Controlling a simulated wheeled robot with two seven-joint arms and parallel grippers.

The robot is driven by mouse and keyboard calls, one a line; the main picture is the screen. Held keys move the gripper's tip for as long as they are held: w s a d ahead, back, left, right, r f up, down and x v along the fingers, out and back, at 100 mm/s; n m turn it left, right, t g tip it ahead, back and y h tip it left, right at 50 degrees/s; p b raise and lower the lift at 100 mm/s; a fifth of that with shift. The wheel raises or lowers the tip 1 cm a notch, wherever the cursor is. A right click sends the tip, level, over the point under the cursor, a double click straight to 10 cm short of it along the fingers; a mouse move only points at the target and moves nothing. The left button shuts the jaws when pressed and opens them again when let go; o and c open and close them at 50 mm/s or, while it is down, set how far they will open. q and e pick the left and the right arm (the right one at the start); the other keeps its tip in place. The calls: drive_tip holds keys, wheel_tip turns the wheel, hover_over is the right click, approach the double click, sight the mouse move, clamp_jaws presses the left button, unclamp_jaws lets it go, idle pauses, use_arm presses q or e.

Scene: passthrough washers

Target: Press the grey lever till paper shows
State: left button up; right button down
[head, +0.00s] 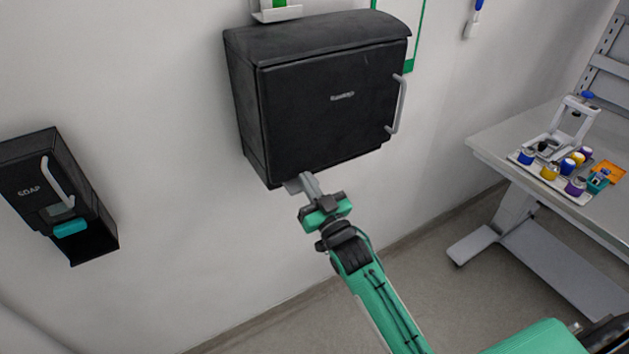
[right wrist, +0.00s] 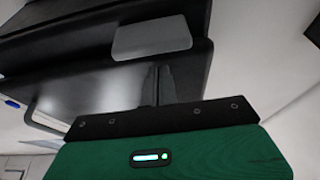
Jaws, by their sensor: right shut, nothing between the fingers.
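The black paper dispenser (head: 330,100) hangs on the wall in the head view. Its grey lever (right wrist: 152,40) shows in the right wrist view as a flat tab at the dispenser's underside; in the head view only a bit of it (head: 292,187) shows beside my fingers. My right gripper (head: 308,181) is shut and empty, its fingers pointing up at the dispenser's lower edge. In the right wrist view the fingertips (right wrist: 164,68) are just below the lever; I cannot tell whether they touch it. No paper shows. My left gripper is out of view.
A light handle (head: 400,104) stands out from the dispenser's right side. A black soap dispenser (head: 58,195) with a teal tab hangs on the wall at left. A grey table (head: 490,142) with a tray of small jars stands at right.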

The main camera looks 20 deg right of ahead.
wheel_tip(320, 180, down, 2)
idle(0.5)
wheel_tip(320, 180, down, 2)
drive_tip(key=shift+s+f+b, duration=0.1)
drive_tip(key=shift+f+b, duration=0.05)
drive_tip(key=shift+b, duration=0.45)
